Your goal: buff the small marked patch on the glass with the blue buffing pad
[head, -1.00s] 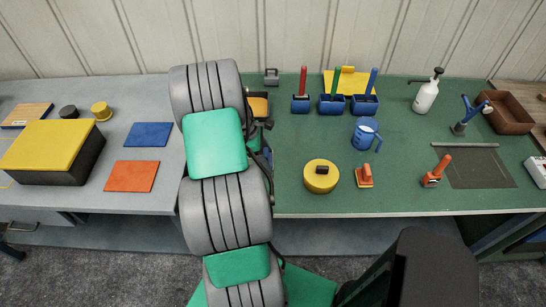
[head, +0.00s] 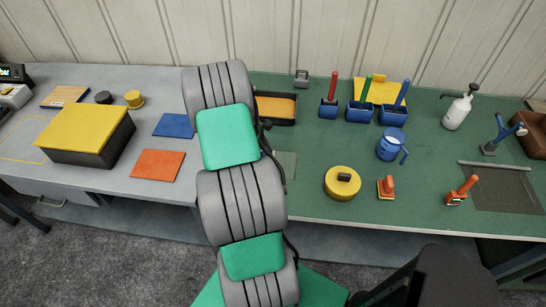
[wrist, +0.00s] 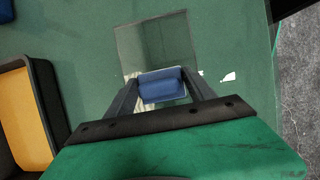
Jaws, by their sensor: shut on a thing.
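My gripper (wrist: 160,92) is shut on the blue buffing pad (wrist: 162,82) in the wrist view. The pad shows a rounded blue handle with a pale base below it. The glass (wrist: 157,42) is a greyish see-through square lying on the green bench top. The pad is over the glass's near edge in the picture; I cannot tell whether it touches. No marked patch shows clearly; the pad hides part of that area. In the head view my arm hides the gripper and pad, and a strip of the glass (head: 287,164) shows beside the arm.
A black tray with an orange lining (wrist: 25,115) lies left of my gripper. A small white mark (wrist: 229,77) is right of the glass.

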